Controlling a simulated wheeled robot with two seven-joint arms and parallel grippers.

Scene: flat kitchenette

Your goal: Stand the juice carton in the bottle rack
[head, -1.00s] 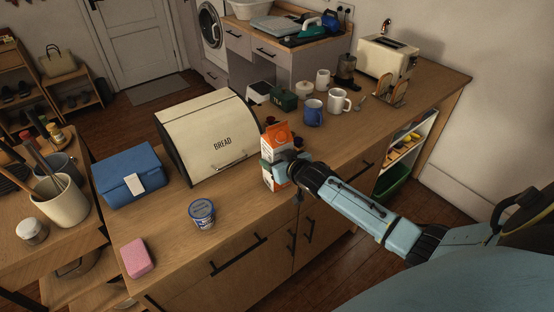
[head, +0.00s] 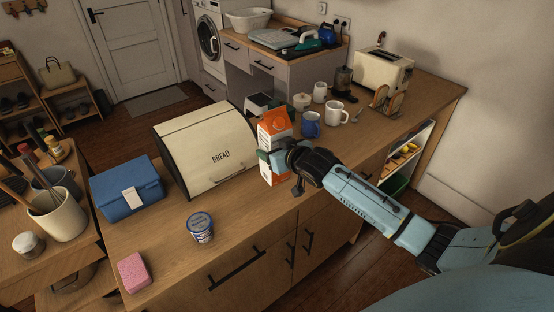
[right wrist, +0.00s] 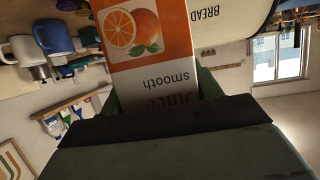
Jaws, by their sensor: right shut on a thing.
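The juice carton (head: 275,128) is orange and white and upright in the head view, in front of the bread bin's right end. My right gripper (head: 271,160) is shut on it from the right side. The carton appears a little above the counter. In the right wrist view the carton (right wrist: 150,50), with its orange picture and "smooth" lettering, stands between the fingers of my right gripper (right wrist: 155,100); its lower part is hidden. I cannot make out a bottle rack for certain. My left gripper is not in view.
The bread bin (head: 205,150) stands just left of the carton. A blue mug (head: 310,124), white mugs (head: 336,113) and a toaster (head: 383,70) are behind and right. A blue-lidded tub (head: 201,229), pink sponge (head: 133,272) and blue box (head: 127,187) are left. The front counter between tub and carton is clear.

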